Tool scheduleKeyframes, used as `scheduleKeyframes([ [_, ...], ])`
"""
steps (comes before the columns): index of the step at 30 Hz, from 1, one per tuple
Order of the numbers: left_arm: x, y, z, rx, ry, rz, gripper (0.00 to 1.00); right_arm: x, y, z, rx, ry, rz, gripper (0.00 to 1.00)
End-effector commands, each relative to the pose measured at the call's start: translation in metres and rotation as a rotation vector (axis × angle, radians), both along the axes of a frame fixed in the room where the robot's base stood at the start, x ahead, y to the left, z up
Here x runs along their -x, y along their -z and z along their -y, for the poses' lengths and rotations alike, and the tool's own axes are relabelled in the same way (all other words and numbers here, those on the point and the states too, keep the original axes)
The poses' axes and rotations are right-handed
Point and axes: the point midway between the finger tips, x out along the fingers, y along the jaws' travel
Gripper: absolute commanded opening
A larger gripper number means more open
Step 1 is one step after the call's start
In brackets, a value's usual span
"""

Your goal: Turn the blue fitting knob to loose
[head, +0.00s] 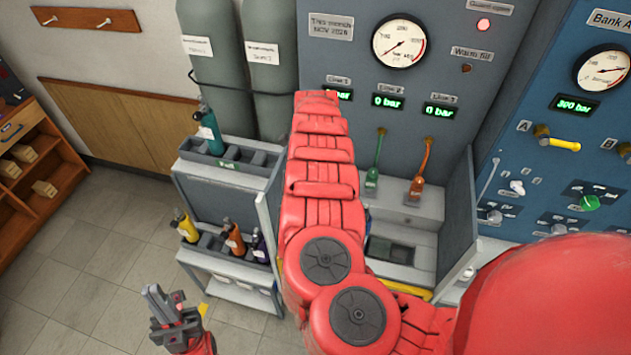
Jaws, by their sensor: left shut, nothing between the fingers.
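I cannot make out the blue fitting knob; only a small blue patch (367,218) shows beside my raised red arm, and I cannot tell what it is. A green hose fitting (372,180) and an orange hose fitting (418,184) hang at the grey panel, right of that arm. My left gripper (164,300) is low at the bottom left, shut and empty, over the floor and clear of the rack. My large red arm reaches up across the middle and covers part of the bay. My right gripper is not visible.
A grey rack (222,184) holds a teal bottle (208,130) above and several small bottles below. Tall grey cylinders (213,60) stand behind it. The grey panel has a gauge (399,42) and a blue panel (560,105) stands right. The tiled floor (90,250) at left is free.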

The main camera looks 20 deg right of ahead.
Motion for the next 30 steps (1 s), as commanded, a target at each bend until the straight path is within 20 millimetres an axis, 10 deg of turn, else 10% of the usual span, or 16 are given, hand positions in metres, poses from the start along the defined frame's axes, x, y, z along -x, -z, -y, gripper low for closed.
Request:
scheduleKeyframes([
  [26,0.0000,-0.0001,0.0000,0.000,0.000,0.000,0.00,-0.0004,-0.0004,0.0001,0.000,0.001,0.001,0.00],
  [27,0.0000,0.0000,0.0000,0.000,0.000,0.000,0.00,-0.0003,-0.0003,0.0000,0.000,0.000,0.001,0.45],
  [30,0.0000,-0.0001,0.0000,0.000,0.000,0.000,0.00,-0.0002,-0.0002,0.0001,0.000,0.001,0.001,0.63],
])
